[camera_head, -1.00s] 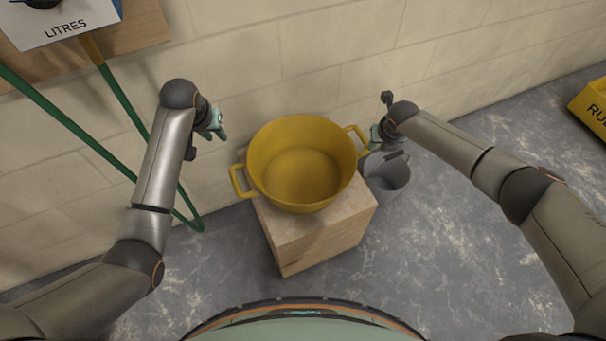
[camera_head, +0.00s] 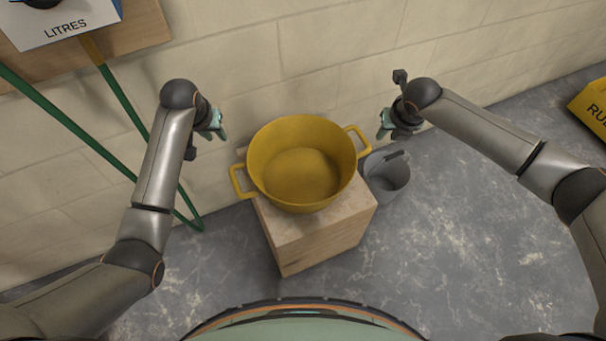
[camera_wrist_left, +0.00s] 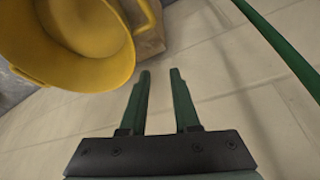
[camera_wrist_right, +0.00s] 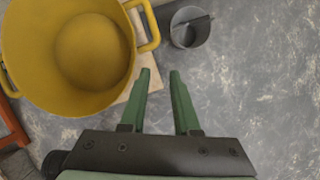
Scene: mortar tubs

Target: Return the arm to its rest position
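My left gripper (camera_head: 217,124) is left of the yellow tub (camera_head: 270,160), apart from it, with nothing between its fingers. In the left wrist view its two green fingers (camera_wrist_left: 160,80) are apart, and the tub (camera_wrist_left: 115,72) shows at upper left. My right gripper (camera_head: 383,125) is right of the tub, apart from its right handle. In the right wrist view its fingers (camera_wrist_right: 160,78) are spread and empty, beside the tub (camera_wrist_right: 20,50).
The wooden block (camera_head: 320,245) stands on the grey floor near the wall. A grey bucket (camera_head: 388,185) stands right of the block, below my right gripper. Green poles (camera_head: 120,105) lean at left under a board marked LITRES.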

